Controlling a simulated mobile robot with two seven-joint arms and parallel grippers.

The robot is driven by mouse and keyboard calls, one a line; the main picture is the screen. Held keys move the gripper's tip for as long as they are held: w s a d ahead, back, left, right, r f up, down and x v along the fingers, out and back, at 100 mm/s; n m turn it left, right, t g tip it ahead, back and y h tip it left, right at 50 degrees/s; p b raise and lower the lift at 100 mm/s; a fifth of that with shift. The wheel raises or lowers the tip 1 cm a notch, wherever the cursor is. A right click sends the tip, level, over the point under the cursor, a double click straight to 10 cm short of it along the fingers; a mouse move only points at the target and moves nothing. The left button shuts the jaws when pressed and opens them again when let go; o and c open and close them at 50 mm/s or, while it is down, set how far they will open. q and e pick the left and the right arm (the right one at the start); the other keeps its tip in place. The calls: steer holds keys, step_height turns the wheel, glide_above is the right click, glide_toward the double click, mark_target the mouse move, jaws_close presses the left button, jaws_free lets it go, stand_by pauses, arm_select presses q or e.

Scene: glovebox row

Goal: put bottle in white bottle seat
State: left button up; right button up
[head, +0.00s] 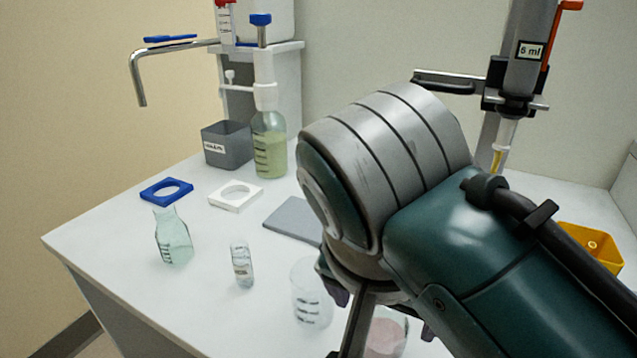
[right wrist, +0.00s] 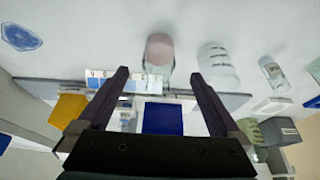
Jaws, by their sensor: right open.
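The white bottle seat (head: 236,196) is a flat square block with a round, empty hole, lying left of centre in the head view. A glass bottle with green liquid and a dispenser top (head: 269,150) stands behind it. A clear narrow-necked glass vessel (head: 173,240) stands in front of the seat, to the left. I cannot tell which of the two is the task's bottle. My right gripper (right wrist: 158,76) is open and empty; a beaker with pink contents (right wrist: 159,50) shows just beyond its fingertips. In the head view my right arm hides much of this gripper. My left gripper is out of view.
A blue seat (head: 166,191) lies left of the white one. A small vial (head: 242,266) and a clear beaker (head: 312,296) stand in front. The table's front left is clear.

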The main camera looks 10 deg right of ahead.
mark_target(385, 327)
steer(key=x, duration=0.2)
steer(key=shift+w+d+f+b, duration=0.1)
steer(key=shift+d+f+b, duration=0.05)
steer(key=shift+f+b, duration=0.15)
steer(key=b+x, duration=0.2)
steer(key=x, duration=0.3)
steer(key=shift+f, duration=0.15)
steer(key=c, duration=1.5)
jaws_close()
steer(key=shift+r, duration=0.2)
